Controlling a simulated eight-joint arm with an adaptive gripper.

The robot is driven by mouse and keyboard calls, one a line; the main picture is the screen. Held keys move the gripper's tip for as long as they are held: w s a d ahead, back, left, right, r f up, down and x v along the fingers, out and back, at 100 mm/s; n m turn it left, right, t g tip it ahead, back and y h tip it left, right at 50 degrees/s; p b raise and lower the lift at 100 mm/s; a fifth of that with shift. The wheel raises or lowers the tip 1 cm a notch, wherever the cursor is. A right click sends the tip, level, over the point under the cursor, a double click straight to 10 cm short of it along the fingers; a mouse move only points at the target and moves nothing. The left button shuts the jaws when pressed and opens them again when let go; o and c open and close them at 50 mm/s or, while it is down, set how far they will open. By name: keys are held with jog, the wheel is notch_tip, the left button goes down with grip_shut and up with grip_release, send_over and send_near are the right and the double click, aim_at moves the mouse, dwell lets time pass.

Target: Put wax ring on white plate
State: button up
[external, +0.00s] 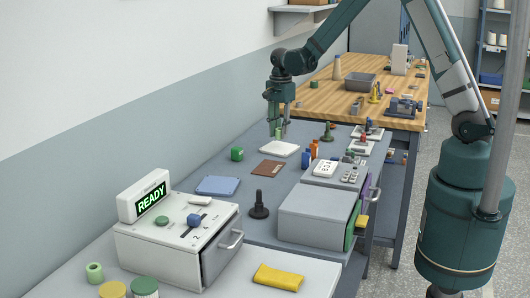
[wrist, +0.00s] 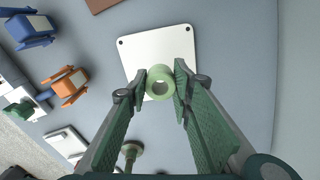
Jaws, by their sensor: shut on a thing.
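A pale green ring (wrist: 159,83), which I take to be the wax ring, is between the fingertips of my gripper (wrist: 160,85). The gripper is shut on it, and its hole faces the wrist camera. The white plate (wrist: 160,47) lies behind the ring in the wrist view, with the ring over its edge. In the external view my gripper (external: 279,132) points down at the back edge of the white plate (external: 281,149), with the ring (external: 278,132) small between the fingers. I cannot tell whether the ring touches the plate.
Another pale green ring (external: 95,273) is at the near left.

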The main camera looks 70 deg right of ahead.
aim_at(280, 147)
jog(key=shift+f, duration=0.1)
jog(key=shift+f, duration=1.75)
jog(key=shift+f, duration=0.1)
jog(key=o, duration=0.8)
notch_tip(280, 147, up, 12)
jog(key=shift+r, duration=0.1)
